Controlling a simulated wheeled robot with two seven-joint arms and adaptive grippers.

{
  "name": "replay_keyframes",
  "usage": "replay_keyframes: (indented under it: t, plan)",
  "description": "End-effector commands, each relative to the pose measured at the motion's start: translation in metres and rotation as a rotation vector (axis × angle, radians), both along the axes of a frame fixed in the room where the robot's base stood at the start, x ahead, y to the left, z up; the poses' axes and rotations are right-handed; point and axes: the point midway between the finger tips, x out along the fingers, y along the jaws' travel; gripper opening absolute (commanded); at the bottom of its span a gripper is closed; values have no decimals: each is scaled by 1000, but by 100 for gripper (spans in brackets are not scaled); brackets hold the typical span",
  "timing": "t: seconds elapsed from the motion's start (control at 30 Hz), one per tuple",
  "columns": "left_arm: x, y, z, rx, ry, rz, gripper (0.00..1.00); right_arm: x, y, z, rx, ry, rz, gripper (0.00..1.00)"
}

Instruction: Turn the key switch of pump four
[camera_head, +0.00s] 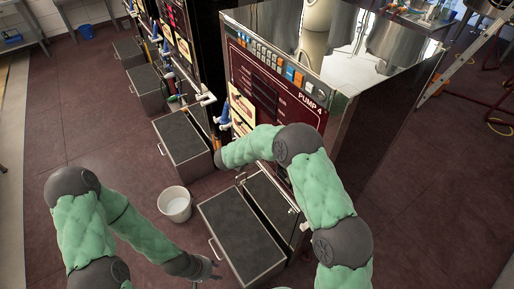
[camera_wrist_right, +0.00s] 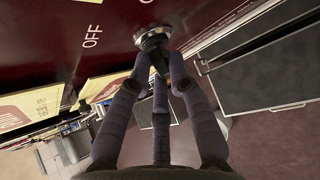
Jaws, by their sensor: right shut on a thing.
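Pump four (camera_head: 300,98) is a steel cabinet with a dark red front panel marked PUMP 4, in the head view. In the right wrist view its key switch (camera_wrist_right: 152,36) is a round metal piece on the dark red panel, beside the word OFF. My right gripper (camera_wrist_right: 160,58) is shut on the key switch, its fingers hiding most of it. In the head view my right arm crosses the pump's front and the gripper is hidden. My left gripper (camera_head: 208,268) hangs low beside the front drawer, fingers apart and empty.
A white bucket (camera_head: 175,204) stands on the floor between my arms. More pumps (camera_head: 180,35) stand in a row behind. A ladder (camera_head: 450,68) is at the right. The red floor is clear at lower right.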

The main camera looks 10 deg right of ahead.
Motion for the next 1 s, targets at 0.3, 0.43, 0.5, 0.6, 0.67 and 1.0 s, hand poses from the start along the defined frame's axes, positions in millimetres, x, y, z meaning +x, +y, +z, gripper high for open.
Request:
replay_keyframes:
  t: [0.3,0.43,0.5,0.6,0.67,1.0]
  plan:
    - [0,0,31,0,0,0,40,5,2,1,-95,235,-1,0]
    - [0,0,35,0,0,0,40,6,3,1,-125,303,1,0]
    - [0,0,36,0,0,0,40,6,3,0,-138,333,0,0]
    - [0,0,38,0,0,0,40,7,3,-1,-153,367,2,0]
    - [0,0,38,0,0,0,40,7,3,-1,-158,380,2,0]
    - [0,0,39,0,0,0,40,8,2,-1,-171,408,2,0]
